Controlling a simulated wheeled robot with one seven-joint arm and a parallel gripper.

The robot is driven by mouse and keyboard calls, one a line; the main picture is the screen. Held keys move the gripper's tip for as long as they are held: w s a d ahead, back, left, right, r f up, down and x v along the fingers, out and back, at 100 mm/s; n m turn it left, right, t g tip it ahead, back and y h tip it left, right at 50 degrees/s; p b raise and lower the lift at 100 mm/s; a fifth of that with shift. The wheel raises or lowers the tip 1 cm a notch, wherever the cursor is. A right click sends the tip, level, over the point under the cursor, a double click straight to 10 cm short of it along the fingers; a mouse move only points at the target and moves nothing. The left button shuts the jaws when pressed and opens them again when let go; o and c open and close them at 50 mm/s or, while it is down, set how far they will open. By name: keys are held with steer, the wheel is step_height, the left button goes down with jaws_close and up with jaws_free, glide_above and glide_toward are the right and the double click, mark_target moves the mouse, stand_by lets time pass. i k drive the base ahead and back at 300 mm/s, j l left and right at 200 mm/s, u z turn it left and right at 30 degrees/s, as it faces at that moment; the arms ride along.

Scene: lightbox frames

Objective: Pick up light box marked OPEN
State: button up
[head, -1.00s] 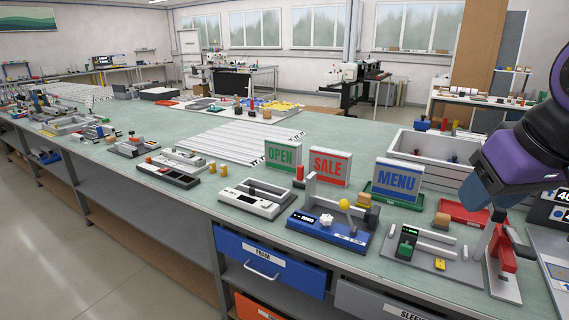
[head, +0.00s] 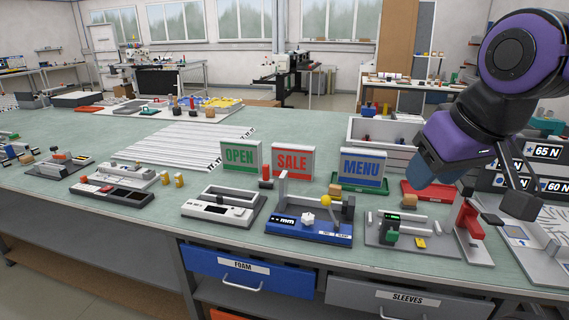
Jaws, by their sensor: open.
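My gripper (head: 510,205) hangs at the right side of the head view, well to the right of all three boxes. It is open and partly hidden by my purple arm, with nothing seen in it.
A grey device (head: 216,209) and a blue device (head: 308,228) stand in front of the boxes. A red cylinder (head: 266,176) is between OPEN and SALE. White strips (head: 175,147) lie behind left. A grey crate (head: 390,153) is behind MENU. Bench is clear behind OPEN.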

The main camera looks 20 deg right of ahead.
mark_target(238, 155)
steer(key=i+j+z, duration=0.25)
steer(key=i+j, duration=0.2)
steer(key=j, duration=0.3)
steer(key=i+j+z, duration=0.15)
steer(key=j, duration=0.25)
steer(key=i+j+z, duration=0.1)
steer(key=i+j, duration=0.15)
steer(key=j, duration=0.2)
steer(key=i+j+z, duration=0.15)
steer(key=j, duration=0.3)
steer(key=i+j+z, duration=0.1)
steer(key=j, duration=0.35)
steer(key=i+j+z, duration=0.15)
steer(key=j, duration=0.35)
steer(key=i+j+z, duration=0.1)
steer(key=j, duration=0.35)
steer(key=i, duration=0.1)
